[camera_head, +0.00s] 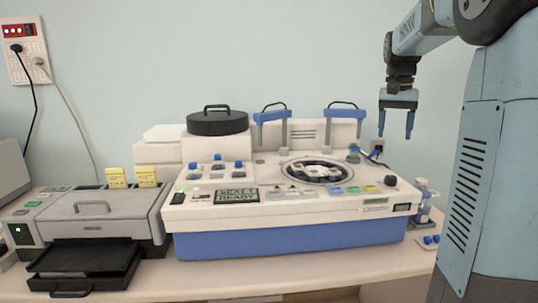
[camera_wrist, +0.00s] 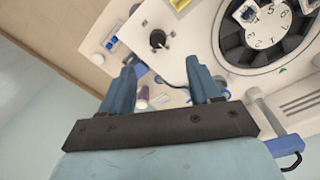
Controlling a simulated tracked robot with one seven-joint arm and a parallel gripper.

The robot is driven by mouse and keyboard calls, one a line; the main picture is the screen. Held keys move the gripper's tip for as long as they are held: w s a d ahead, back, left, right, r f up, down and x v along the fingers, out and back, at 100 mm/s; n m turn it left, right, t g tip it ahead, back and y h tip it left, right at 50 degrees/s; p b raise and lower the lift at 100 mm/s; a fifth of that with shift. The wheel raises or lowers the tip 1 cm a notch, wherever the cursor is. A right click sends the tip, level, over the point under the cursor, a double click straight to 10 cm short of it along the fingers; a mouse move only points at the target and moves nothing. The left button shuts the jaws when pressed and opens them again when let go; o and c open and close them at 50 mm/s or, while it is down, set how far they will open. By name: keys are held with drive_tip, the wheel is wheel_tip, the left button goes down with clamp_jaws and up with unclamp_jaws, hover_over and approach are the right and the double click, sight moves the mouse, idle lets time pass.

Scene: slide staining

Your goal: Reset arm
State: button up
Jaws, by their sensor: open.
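My gripper (camera_head: 396,122) hangs in the air above the right end of the white and blue staining machine (camera_head: 300,238), with its fingers pointing down. It is open and empty, with a clear gap between the fingers. In the wrist view my gripper (camera_wrist: 160,82) shows two blue fingers apart, with the machine's black knob (camera_wrist: 158,40) beyond them. The round carousel (camera_head: 317,171) is on the machine's top, left of my gripper, and it also shows at the upper right of the wrist view (camera_wrist: 262,40). Nothing touches the fingers.
Two blue-topped arms (camera_head: 270,116) (camera_head: 343,115) rise behind the carousel. A black round lid (camera_head: 217,122) sits at the back left. A grey device with an open black tray (camera_head: 85,257) stands left. Small bottles (camera_head: 424,205) stand at the right table end. The air around my gripper is clear.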

drive_tip(key=s+a+f+n+t, duration=0.2)
drive_tip(key=s+a, duration=0.6)
drive_tip(key=s, duration=0.4)
drive_tip(key=s+a+f+n+t, duration=0.3)
drive_tip(key=s+a+f, duration=0.3)
drive_tip(key=s, duration=0.7)
drive_tip(key=shift+a+f+n+t, duration=0.3)
drive_tip(key=shift+a+f+n, duration=0.15)
drive_tip(key=shift+a, duration=0.65)
